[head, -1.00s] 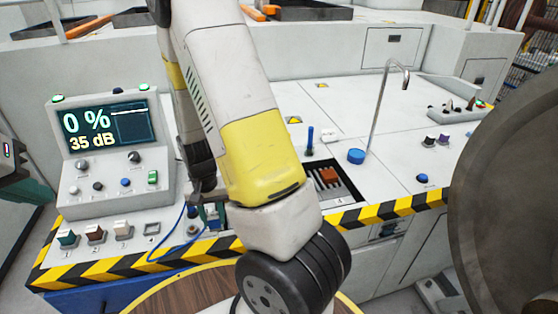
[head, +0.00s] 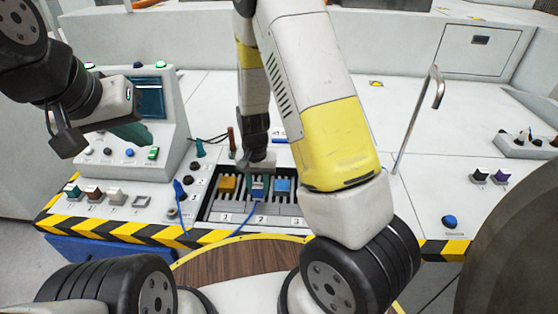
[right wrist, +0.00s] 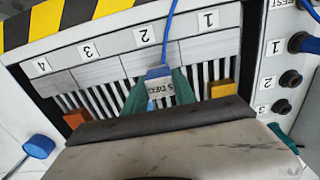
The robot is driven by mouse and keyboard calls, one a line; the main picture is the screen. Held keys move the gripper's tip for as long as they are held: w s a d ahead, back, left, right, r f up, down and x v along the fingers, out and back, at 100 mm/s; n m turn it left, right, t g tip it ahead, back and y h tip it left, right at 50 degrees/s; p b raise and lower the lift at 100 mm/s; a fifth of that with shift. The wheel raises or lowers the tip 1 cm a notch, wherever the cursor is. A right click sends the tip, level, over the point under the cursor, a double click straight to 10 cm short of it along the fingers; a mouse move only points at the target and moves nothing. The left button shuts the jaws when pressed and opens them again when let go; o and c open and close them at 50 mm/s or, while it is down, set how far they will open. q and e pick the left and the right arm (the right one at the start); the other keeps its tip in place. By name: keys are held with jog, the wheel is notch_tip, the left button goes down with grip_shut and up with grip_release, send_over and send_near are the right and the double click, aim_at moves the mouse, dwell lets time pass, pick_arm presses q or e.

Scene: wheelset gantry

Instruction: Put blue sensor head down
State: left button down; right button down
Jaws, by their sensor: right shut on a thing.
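The blue sensor head (right wrist: 158,76), with a white label reading something like "5 DEG", is between the teal fingers of my right gripper (right wrist: 160,98). It is at the compartment marked 2 of the slotted tray (right wrist: 112,68), with its blue cable running out over the front edge. In the head view the sensor head (head: 259,188) shows just below my right gripper (head: 257,170). I cannot tell whether it rests on the tray floor. My left gripper (head: 128,132) is in front of the console, apart from the tray; its fingers are not clear.
A blue plug (right wrist: 303,43) sits beside the tray. A thin bent pipe (head: 415,125) stands at right.

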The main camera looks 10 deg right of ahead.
jog(key=w+d, duration=0.2)
jog(key=d, duration=0.1)
jog(key=w+d, duration=0.3)
jog(key=w+d+f, duration=0.1)
jog(key=w+d, duration=0.2)
jog(key=shift+f, duration=0.1)
jog(key=shift+w+d+f, duration=0.15)
jog(key=shift+f, duration=0.75)
jog(key=shift+w+d+f, duration=0.1)
jog(key=shift+f, duration=0.75)
jog(key=c, duration=1)
grip_release()
jog(key=shift+f, duration=0.15)
